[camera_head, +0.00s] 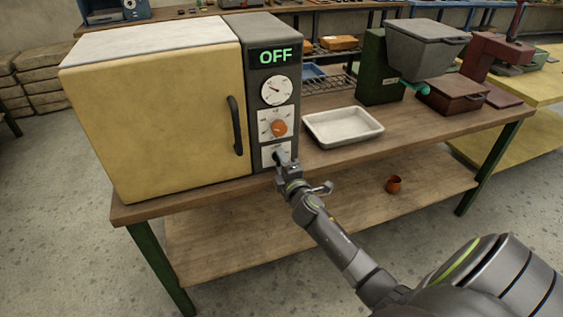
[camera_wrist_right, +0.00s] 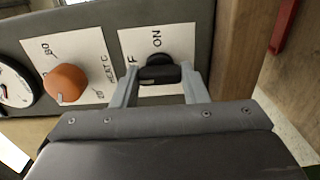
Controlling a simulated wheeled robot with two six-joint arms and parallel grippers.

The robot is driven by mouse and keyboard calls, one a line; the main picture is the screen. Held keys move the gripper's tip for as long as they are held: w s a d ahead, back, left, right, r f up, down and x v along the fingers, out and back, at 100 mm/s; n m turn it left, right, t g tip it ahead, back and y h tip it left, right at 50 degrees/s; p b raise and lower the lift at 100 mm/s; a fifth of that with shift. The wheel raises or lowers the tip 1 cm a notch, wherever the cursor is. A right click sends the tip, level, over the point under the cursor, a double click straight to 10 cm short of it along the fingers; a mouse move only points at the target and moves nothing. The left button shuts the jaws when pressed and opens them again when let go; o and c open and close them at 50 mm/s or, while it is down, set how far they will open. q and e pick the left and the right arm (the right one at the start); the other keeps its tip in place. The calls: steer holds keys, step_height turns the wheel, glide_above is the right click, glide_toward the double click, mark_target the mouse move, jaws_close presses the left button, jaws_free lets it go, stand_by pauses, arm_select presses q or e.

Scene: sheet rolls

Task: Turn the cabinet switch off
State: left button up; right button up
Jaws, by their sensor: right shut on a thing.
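The yellow cabinet (camera_head: 155,120) stands on the bench with its door shut. Its grey control panel (camera_head: 262,30) has a lit display (camera_head: 275,56) reading OFF in green. The black cabinet switch (camera_wrist_right: 160,68) sits on a white plate at the bottom of the panel, with "ON" printed beside it and the other label partly hidden. My right gripper (camera_wrist_right: 160,82) is at the switch, its two fingers on either side of the black knob, shut on it. In the head view the right gripper (camera_head: 284,164) hides most of the switch. My left gripper is not in view.
An orange dial (camera_head: 279,127) and a round gauge (camera_head: 277,90) are above the switch. A white tray (camera_head: 343,126) lies right of the cabinet on the wooden bench (camera_head: 420,140). A green and grey machine (camera_head: 380,75) stands behind it. A small orange-brown cup (camera_head: 394,184) is on the lower shelf.

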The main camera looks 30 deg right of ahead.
stand_by(0.3)
steer(key=o, duration=1)
steer(key=v, duration=1.7)
steer(key=shift+s, duration=0.25)
steer(key=shift+f, duration=0.1)
